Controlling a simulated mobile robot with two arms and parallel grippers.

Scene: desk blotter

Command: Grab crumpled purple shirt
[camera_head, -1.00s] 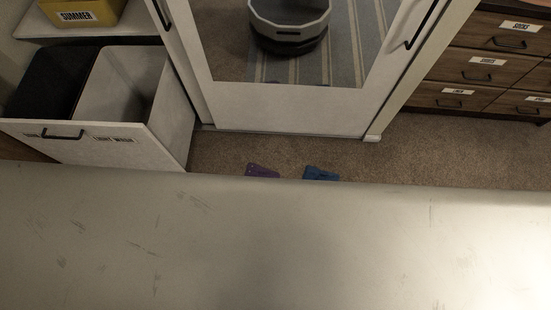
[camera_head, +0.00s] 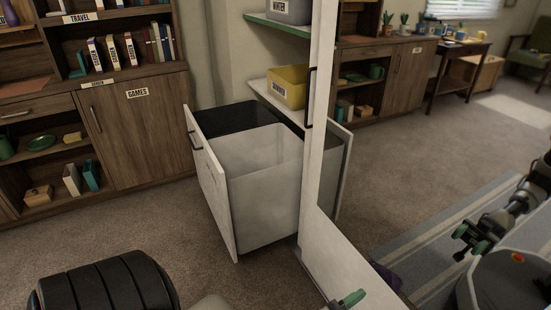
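A small purple patch (camera_head: 388,275) shows low at the mirror's edge, apparently a reflection of purple cloth on the floor. The cloth itself is not seen directly. A teal fingertip of my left gripper (camera_head: 350,298) is at the bottom edge, near the foot of the mirror door. Most of this gripper is cut off, so its opening cannot be judged. My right gripper is not directly in view.
A pulled-out two-bin hamper (camera_head: 265,185) stands beside the mirror door (camera_head: 322,215). A yellow SUMMER box (camera_head: 288,86) sits on a shelf above. A wooden cabinet (camera_head: 145,125) stands at left. Carpet (camera_head: 160,225) is clear between them. The mirror reflects parts of me.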

